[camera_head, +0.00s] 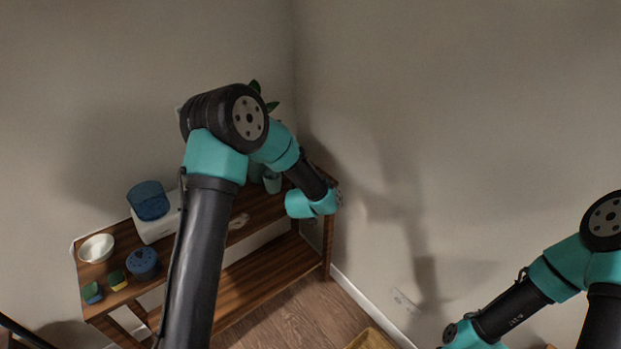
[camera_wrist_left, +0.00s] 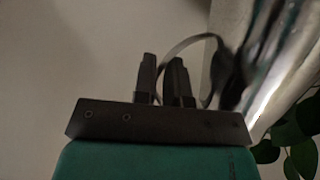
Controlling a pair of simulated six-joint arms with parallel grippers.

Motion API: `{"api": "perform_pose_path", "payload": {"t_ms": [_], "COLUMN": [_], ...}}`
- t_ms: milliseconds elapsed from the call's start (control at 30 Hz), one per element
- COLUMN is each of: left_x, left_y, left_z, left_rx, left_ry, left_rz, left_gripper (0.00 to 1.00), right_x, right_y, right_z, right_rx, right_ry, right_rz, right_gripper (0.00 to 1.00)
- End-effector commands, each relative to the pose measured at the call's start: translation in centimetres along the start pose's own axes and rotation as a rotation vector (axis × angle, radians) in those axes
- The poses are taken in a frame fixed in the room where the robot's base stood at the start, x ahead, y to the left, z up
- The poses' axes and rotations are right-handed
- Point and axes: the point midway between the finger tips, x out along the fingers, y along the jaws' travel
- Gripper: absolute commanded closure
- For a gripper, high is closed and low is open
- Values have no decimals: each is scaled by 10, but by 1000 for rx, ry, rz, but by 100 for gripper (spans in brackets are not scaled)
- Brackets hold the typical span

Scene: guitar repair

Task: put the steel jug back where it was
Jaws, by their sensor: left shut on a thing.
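The steel jug (camera_wrist_left: 285,62) fills the upper right of the left wrist view, close up and partly blurred, with only part of its shiny body inside the frame. Its thin curved handle (camera_wrist_left: 193,40) reaches over to my left gripper (camera_wrist_left: 164,72). The two dark fingers are shut on the handle. In the head view my left arm reaches over the wooden shelf unit toward the room corner, and I cannot make out the jug or the fingers there. My right gripper is outside the frame; only its arm shows at the lower right.
The wooden shelf unit (camera_head: 262,208) carries a white bowl (camera_head: 96,248), a blue lidded pot (camera_head: 142,262), sponges (camera_head: 117,280), a blue container (camera_head: 148,200) on a white device (camera_head: 157,225), and a teal cup (camera_head: 272,182). Plant leaves (camera_wrist_left: 296,135) hang near the jug.

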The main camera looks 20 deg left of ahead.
Motion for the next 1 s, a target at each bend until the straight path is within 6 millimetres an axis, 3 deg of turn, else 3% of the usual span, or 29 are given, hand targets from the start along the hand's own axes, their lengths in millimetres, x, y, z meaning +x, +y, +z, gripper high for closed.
{"api": "perform_pose_path", "payload": {"t_ms": [167, 800, 1000], "left_x": [11, 114, 134], "left_y": [-5, -54, -63], "left_z": [-3, -28, -32], "left_rx": [1, 1, 0], "left_ry": [3, 3, 2], "left_rz": [-1, -2, -2], "left_gripper": [100, 100, 100], "right_x": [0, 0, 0], "right_y": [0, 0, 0], "right_z": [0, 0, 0], "right_rx": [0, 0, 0], "right_ry": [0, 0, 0], "right_rz": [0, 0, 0], "right_gripper": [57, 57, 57]}}
